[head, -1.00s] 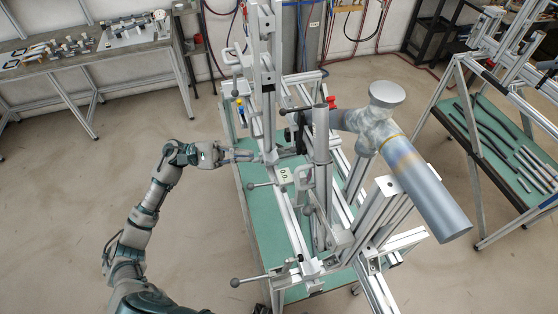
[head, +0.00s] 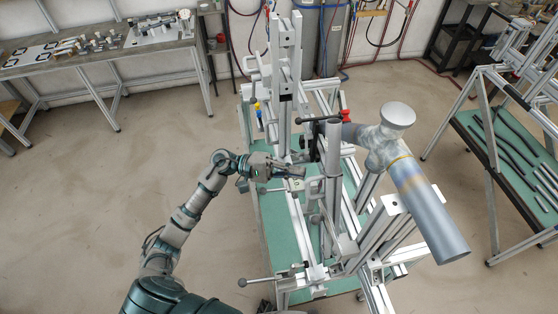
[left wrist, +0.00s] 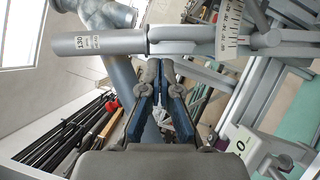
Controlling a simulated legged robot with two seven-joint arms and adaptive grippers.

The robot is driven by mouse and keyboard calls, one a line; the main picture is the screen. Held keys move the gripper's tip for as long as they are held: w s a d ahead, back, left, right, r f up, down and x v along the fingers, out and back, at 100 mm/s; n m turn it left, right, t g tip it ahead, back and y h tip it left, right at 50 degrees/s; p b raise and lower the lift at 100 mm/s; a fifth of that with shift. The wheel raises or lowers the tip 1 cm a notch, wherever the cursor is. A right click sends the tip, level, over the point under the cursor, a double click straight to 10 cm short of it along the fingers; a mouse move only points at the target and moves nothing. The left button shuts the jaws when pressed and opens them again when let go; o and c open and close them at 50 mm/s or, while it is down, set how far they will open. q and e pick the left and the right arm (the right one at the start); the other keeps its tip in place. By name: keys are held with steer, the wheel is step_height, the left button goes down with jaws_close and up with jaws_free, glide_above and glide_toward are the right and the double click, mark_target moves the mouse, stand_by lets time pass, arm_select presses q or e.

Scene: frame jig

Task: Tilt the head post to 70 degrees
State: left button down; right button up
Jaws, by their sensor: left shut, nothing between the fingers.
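A round grey upright post (head: 333,160), which looks like the head post, stands in the middle of the aluminium jig. In the left wrist view a grey tube (left wrist: 115,43) with a small printed label lies across the picture; it looks like the same post. A white graduated scale (left wrist: 230,28) is by its right end. My left gripper (head: 302,172) is beside the post, on its left, fingers shut and empty. Its fingertips (left wrist: 160,66) appear just short of the tube; contact cannot be told. My right gripper is out of view.
A tall slotted upright (head: 285,80) stands behind my left gripper. A lever with a ball end (head: 243,282) sticks out at the jig's front left. A large grey tube assembly (head: 428,205) fills the right side. The floor at left is clear.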

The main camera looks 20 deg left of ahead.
arm_select(q)
steer(key=shift+s+d+r+p, duration=0.35)
steer(key=shift+s+d, duration=0.1)
steer(key=shift+s, duration=0.2)
steer(key=shift+s+a, duration=0.1)
steer(key=shift+a, duration=0.05)
steer(key=b, duration=0.3)
steer(key=shift+s+d, duration=0.35)
steer(key=shift+s, duration=0.05)
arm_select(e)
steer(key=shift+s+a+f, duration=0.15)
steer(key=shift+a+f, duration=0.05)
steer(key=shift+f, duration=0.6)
arm_select(q)
steer(key=shift+r, duration=0.1)
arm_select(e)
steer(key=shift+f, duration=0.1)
